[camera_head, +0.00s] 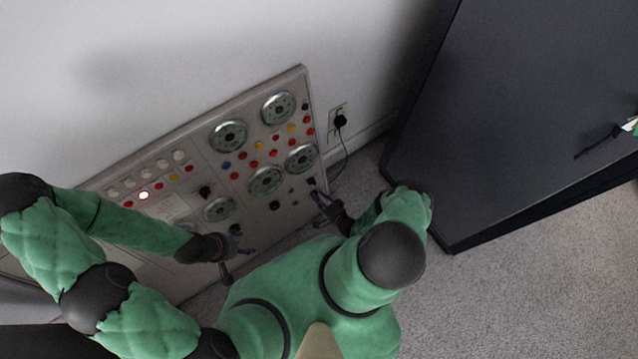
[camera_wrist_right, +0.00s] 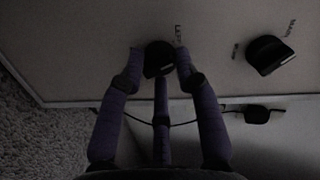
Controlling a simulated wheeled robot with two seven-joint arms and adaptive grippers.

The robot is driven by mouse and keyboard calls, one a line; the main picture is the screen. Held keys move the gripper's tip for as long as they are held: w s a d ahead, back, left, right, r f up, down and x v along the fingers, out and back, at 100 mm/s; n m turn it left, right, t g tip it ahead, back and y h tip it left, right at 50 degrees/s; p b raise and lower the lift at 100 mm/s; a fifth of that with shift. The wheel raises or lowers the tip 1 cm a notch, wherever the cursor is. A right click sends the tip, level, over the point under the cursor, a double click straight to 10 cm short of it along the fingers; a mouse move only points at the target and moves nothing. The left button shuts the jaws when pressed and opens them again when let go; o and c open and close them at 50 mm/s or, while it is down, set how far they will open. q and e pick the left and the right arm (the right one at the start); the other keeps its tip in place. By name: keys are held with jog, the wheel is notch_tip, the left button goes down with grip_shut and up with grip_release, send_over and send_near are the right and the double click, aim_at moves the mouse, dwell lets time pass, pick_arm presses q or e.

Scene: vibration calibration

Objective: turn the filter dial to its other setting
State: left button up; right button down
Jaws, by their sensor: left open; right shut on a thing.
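A grey control panel (camera_head: 238,178) leans along the wall in the head view. My right gripper (camera_head: 322,199) is at its lower right corner, by a small black dial knob (camera_head: 311,181). In the right wrist view my right gripper (camera_wrist_right: 158,72) has its fingers closed around a black knob (camera_wrist_right: 158,56), with a small printed label beside it. I cannot read the label surely, so I cannot tell if this is the filter dial. Its pointer setting is hidden. My left gripper (camera_head: 231,256) is open and empty in front of the panel's lower part.
A second black knob (camera_wrist_right: 268,54) sits apart on the right in the wrist view. The panel carries round gauges (camera_head: 278,108), coloured buttons and one lit lamp (camera_head: 144,195). A plugged-in cord (camera_head: 341,121) hangs beside it. A dark cabinet (camera_head: 520,100) stands to the right.

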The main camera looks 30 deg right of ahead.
jog(key=m, duration=0.6)
jog(key=shift+w+d+t, duration=0.1)
jog(key=shift+d+t, duration=0.3)
jog(key=m, duration=0.6)
jog(key=shift+d+f+m, duration=0.1)
jog(key=shift+f+m, duration=0.15)
jog(key=shift+m, duration=0.05)
jog(key=c, duration=1.2)
grip_release()
jog(key=shift+d, duration=0.1)
jog(key=shift+o, duration=1.4)
jog(key=shift+a+t, duration=0.2)
jog(key=shift+t, duration=0.1)
jog(key=shift+s+a, duration=0.2)
jog(key=v, duration=1.2)
